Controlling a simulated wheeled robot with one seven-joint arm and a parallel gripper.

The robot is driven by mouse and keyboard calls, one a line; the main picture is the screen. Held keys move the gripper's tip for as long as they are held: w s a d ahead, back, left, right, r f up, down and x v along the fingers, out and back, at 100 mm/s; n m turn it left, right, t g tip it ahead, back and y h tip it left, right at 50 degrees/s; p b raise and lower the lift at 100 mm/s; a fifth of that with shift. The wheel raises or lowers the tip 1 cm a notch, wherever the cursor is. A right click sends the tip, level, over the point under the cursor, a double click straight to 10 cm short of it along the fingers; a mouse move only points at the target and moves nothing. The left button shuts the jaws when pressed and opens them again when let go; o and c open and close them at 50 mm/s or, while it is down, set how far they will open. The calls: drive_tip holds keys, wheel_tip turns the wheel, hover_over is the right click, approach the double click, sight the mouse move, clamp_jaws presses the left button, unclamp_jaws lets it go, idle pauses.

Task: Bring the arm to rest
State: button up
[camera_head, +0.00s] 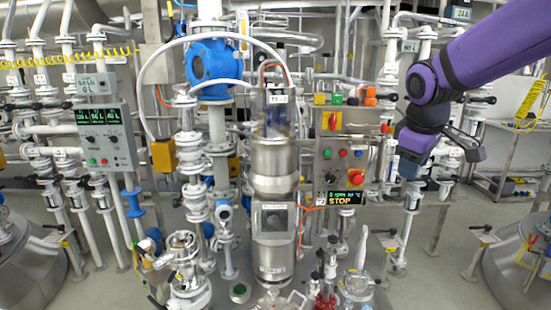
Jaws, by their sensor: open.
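My purple arm (500,45) reaches in from the upper right and bends down at a purple wrist joint. My gripper (438,152) hangs below the wrist, to the right of the control panel. It is open, and I see nothing held in it. Its finger details are small and partly hidden by the wrist. White pipes and valves stand behind it in the picture.
A steel column (274,165) with a glass top stands in the middle. A control panel (342,150) with a STOP display (346,197) is right of it. Another panel (106,137) stands left. Valves and glassware crowd the front. Open floor (440,280) shows at lower right.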

drive_tip(key=s+d+r+m+t+y, duration=0.1)
drive_tip(key=s+m, duration=0.7)
drive_tip(key=s, duration=1.5)
drive_tip(key=shift+s+d, duration=0.25)
drive_tip(key=shift+d, duration=0.15)
